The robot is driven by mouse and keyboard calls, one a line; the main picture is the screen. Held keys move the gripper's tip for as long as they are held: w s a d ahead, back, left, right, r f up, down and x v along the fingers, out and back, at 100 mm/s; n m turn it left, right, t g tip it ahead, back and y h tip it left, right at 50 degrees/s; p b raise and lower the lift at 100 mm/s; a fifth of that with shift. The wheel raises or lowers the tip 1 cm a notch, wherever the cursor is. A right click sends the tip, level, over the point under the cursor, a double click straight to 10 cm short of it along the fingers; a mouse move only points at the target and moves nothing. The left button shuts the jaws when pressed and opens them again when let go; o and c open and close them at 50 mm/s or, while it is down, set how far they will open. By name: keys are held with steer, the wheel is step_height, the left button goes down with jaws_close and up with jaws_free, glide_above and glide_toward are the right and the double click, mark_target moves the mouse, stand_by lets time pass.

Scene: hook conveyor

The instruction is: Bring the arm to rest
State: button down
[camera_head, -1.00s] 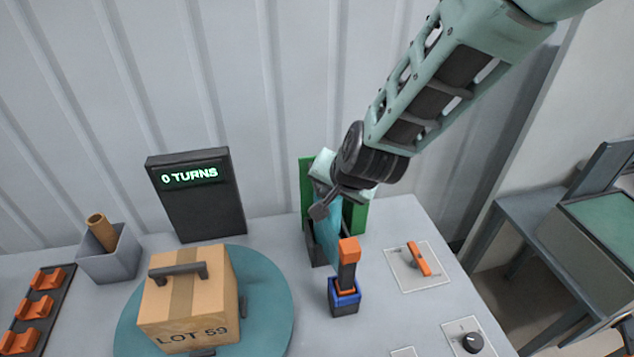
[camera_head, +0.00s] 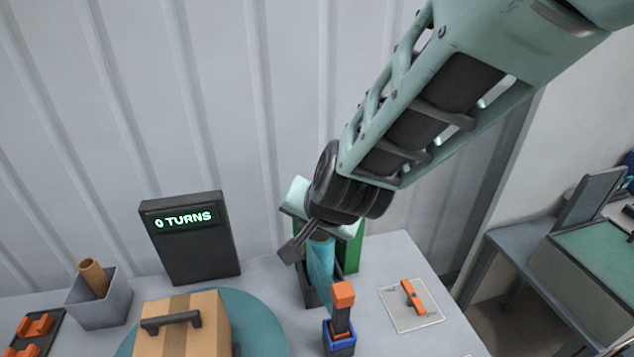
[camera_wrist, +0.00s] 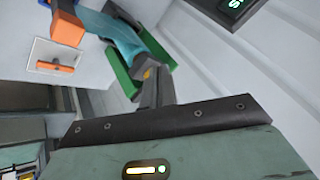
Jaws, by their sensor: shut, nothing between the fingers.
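My arm reaches in from the upper right in the head view, and my gripper (camera_head: 297,249) hangs at its end. Its fingers are shut and hold nothing. It is above the table's back part, in front of the green-backed stand (camera_head: 350,247) and a teal piece (camera_head: 320,262). The gripper hides part of both, and I cannot tell from this view whether it touches them. In the wrist view the shut fingers (camera_wrist: 157,88) point toward the green stand.
A blue block with an orange-topped post (camera_head: 341,315) stands in front of the stand. A switch plate (camera_head: 410,303) lies to its right. A carton (camera_head: 183,325) sits on a teal turntable (camera_head: 262,325). A display (camera_head: 190,238) reads 0 TURNS. A cup (camera_head: 98,300) stands at left.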

steer(key=s+d+f+n+g+h+b, duration=0.1)
steer(key=s+d+f+n+g+b, duration=0.1)
steer(key=s+d+b, duration=0.3)
steer(key=s+d+f+n+g+h+b, duration=0.1)
steer(key=s+d+f+n+g+b, duration=0.1)
steer(key=s+d+f+n+b, duration=0.3)
steer(key=s+d+f+n+g+h+b, duration=0.1)
steer(key=s+d+f+n+g+b, duration=0.1)
steer(key=s+d, duration=0.7)
steer(key=s+f+n+b, duration=0.1)
steer(key=f+b, duration=0.1)
steer(key=b, duration=0.1)
steer(key=shift+s+d+n, duration=0.25)
steer(key=shift+d+n, duration=0.05)
steer(key=shift+r, duration=0.1)
